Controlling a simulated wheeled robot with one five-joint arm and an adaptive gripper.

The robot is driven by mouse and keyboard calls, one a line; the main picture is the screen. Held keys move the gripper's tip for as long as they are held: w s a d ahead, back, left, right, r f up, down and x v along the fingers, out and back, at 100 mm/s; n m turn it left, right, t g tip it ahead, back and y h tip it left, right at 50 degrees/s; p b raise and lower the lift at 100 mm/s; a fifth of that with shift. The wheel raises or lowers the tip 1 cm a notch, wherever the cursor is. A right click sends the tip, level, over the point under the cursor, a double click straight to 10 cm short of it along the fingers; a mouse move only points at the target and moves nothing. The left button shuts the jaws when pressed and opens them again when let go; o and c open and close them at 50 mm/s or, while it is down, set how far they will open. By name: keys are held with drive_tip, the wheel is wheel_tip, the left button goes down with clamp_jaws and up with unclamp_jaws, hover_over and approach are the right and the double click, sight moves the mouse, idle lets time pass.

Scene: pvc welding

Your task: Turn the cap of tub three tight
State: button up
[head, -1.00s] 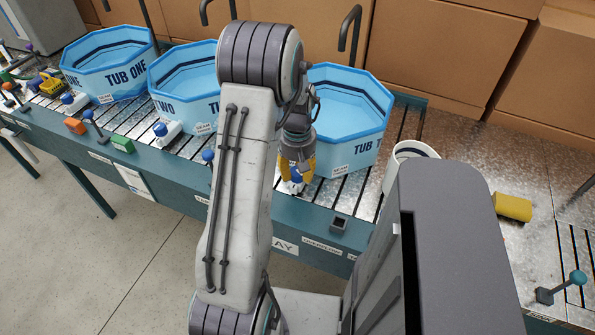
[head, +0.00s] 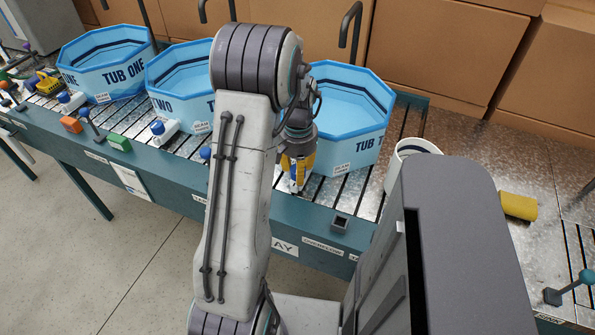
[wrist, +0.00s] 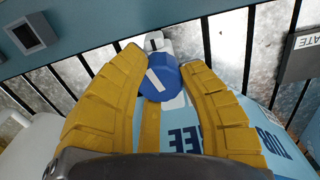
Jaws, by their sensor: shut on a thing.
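Tub three (head: 345,150) is the light-blue octagonal tub at the right of the row in the head view. Its wall also shows at lower right in the wrist view (wrist: 285,125). Its blue cap (wrist: 162,82), with a white stripe lying diagonally, sits on a white fitting (wrist: 155,42) at the tub's front. My gripper (head: 297,184) is low at the front of the tub, pointing down. In the wrist view its yellow fingers (wrist: 160,65) are shut on the cap from both sides. The fingers mostly hide the cap in the head view.
Tub two (head: 180,105) and tub one (head: 105,82) stand to the left with similar blue-capped fittings. A small dark square socket (head: 340,222) is on the bench's front edge. A white bucket (head: 415,147) stands right of tub three, with a yellow object (head: 518,206) farther right.

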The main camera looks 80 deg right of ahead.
drive_tip(key=shift+s+d+m, duration=0.1)
drive_tip(key=shift+m, duration=1.5)
drive_tip(key=o, duration=1.2)
wheel_tip(320, 180, up, 12)
